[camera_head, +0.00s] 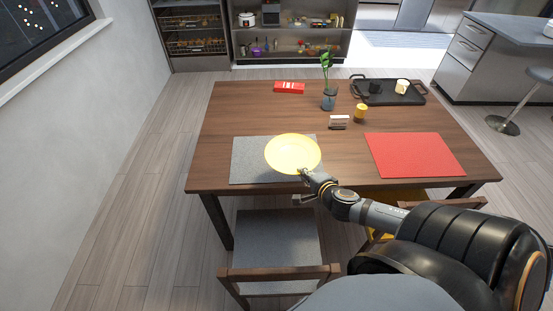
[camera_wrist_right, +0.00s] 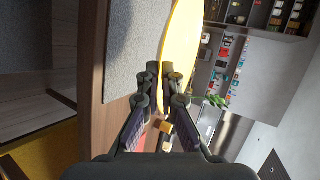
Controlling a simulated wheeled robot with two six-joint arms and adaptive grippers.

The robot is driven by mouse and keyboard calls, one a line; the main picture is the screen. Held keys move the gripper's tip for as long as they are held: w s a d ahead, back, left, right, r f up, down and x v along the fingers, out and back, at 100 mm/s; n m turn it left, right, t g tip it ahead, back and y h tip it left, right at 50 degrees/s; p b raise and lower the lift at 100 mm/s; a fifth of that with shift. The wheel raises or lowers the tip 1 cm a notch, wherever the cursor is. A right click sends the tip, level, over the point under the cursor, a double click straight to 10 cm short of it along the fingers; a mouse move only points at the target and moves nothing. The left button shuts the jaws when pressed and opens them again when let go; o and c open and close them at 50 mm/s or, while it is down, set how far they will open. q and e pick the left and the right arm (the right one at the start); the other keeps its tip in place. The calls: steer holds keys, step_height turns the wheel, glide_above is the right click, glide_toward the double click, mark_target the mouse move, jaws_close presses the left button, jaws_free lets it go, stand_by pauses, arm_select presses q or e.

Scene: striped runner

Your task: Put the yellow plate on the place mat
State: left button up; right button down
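The yellow plate (camera_head: 292,152) appears over the right part of the grey place mat (camera_head: 250,165) in the head view, its right side reaching past the mat's edge. My right gripper (camera_head: 304,172) is shut on the plate's near rim. In the right wrist view the plate (camera_wrist_right: 183,40) runs from between the fingertips (camera_wrist_right: 164,72), with the grey mat (camera_wrist_right: 130,45) to its left and a gap between them, so the plate seems held above the mat. A red mat (camera_head: 415,154) lies farther right on the table. My left gripper is not in view.
The wooden table (camera_head: 240,110) also carries a red box (camera_head: 289,87), a potted plant (camera_head: 328,100), a small card holder (camera_head: 339,122), a yellow cup (camera_head: 361,111) and a black tray (camera_head: 388,98) with cups. A chair (camera_head: 278,240) stands at the near side. The table's back left is clear.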

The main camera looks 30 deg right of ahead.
steer(key=shift+f, duration=0.1)
steer(key=b, duration=1.4)
glide_above(285, 174)
steer(key=f, duration=0.8)
steer(key=shift+s+f, duration=0.35)
steer(key=shift+s, duration=0.05)
steer(key=shift+w+f, duration=0.3)
steer(key=shift+w+f+b, duration=0.15)
steer(key=shift+f+b, duration=0.1)
steer(key=shift+f, duration=0.7)
steer(key=shift+w+f+b, duration=0.1)
steer(key=shift+f+b, duration=0.1)
steer(key=shift+f, duration=0.7)
steer(key=c, duration=1.8)
jaws_free()
steer(key=shift+s, duration=0.1)
